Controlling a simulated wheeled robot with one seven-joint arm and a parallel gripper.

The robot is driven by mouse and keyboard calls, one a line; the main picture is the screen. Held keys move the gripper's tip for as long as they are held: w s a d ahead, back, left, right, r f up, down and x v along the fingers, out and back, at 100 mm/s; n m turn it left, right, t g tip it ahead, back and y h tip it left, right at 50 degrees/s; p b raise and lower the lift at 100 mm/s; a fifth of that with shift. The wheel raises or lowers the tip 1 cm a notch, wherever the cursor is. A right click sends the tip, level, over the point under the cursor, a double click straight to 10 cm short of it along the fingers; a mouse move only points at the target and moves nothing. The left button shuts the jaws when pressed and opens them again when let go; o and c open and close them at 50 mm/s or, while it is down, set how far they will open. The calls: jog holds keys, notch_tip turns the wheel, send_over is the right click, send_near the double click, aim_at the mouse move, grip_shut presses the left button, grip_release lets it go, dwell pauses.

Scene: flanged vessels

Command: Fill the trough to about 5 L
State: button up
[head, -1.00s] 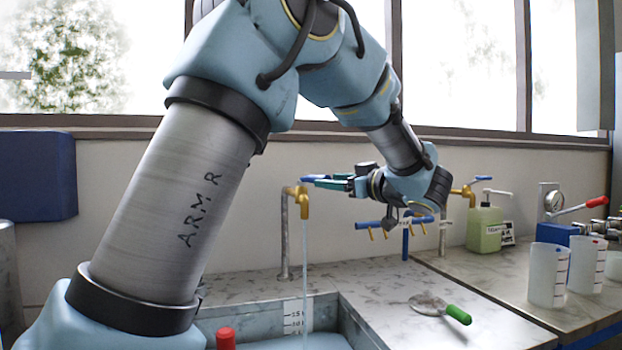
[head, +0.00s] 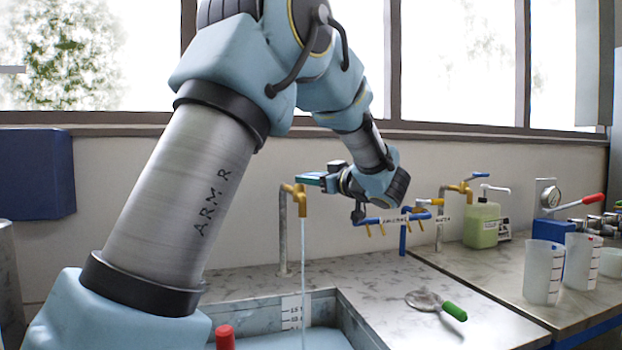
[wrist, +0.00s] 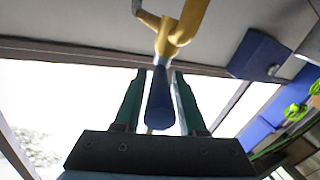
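The yellow tap (head: 299,198) stands at the back of the trough (head: 345,310), and a thin stream of water (head: 303,265) runs from it into the trough. A white scale plate (head: 292,312) with 15 and 10 marks is on the trough's back wall; water shows low in the trough, its exact level unreadable. My gripper (head: 308,180) is at the tap's handle. In the wrist view, the tap's blue lever (wrist: 160,100) lies between the two green fingers of my gripper (wrist: 159,75), with gaps on both sides. The fingers hide the lever in the head view.
A red-topped object (head: 225,338) stands at the trough's front. Right are a blue rack with small yellow outlets (head: 392,219), a second tap (head: 460,190), a green soap bottle (head: 482,225), two white beakers (head: 543,272) and a green-handled tool (head: 453,310).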

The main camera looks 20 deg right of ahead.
grip_shut()
dwell(1.1)
